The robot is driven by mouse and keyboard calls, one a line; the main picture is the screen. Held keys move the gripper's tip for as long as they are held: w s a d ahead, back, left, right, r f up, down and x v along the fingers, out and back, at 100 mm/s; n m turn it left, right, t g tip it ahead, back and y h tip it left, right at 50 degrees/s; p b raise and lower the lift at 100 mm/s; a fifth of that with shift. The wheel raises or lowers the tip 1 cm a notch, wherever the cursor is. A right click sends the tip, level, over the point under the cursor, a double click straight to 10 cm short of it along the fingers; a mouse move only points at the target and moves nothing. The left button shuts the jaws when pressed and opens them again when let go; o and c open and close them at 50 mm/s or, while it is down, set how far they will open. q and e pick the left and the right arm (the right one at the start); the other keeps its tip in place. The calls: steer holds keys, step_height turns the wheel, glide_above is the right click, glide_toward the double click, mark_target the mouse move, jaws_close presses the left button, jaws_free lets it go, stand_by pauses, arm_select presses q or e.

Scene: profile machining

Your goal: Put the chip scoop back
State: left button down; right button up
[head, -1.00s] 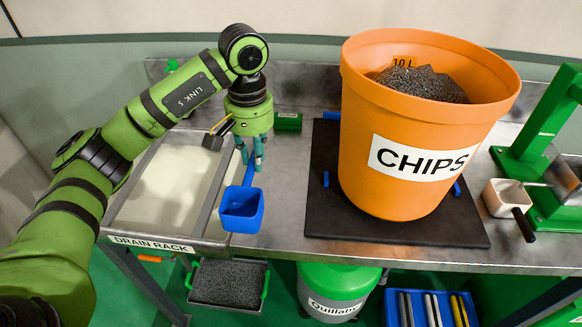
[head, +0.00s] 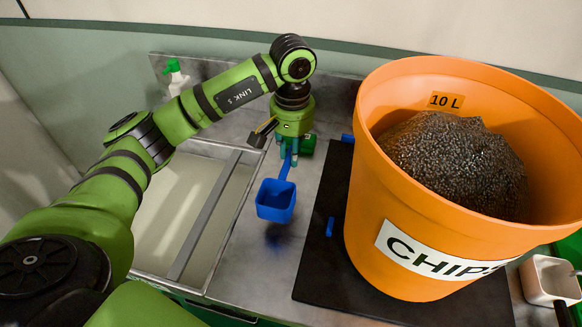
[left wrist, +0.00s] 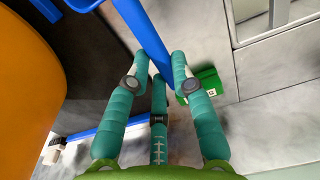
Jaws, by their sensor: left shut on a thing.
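The blue chip scoop (head: 276,202) hangs in the air over the bench, its square cup low and its handle rising into my left gripper (head: 288,156). A dark shadow lies on the bench below the cup. In the left wrist view, the teal fingers (left wrist: 160,82) are closed around the blue handle (left wrist: 141,32). The large orange CHIPS bucket (head: 372,215), heaped with dark metal chips (head: 455,165), stands to the right of the scoop, apart from it. It also shows at the wrist view's left edge (left wrist: 25,85). My right gripper is out of view.
A small green box (head: 308,144) sits behind. A white pan (head: 552,278) is at right. Bare bench lies between rack and mat.

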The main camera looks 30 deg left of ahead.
arm_select(q)
steer(key=shift+f, duration=0.4)
step_height(320, 180, down, 4)
steer(key=shift+w+r+p, duration=0.1)
steer(key=shift+r+p, duration=0.15)
steer(key=shift+p, duration=0.4)
steer(key=shift+f, duration=0.25)
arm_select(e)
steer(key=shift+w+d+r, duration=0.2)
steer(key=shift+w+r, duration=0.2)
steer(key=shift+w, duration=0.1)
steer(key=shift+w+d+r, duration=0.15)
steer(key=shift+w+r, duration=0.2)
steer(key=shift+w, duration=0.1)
arm_select(q)
steer(key=c, duration=1.5)
jaws_free()
steer(key=shift+f, duration=0.15)
steer(key=o, duration=0.4)
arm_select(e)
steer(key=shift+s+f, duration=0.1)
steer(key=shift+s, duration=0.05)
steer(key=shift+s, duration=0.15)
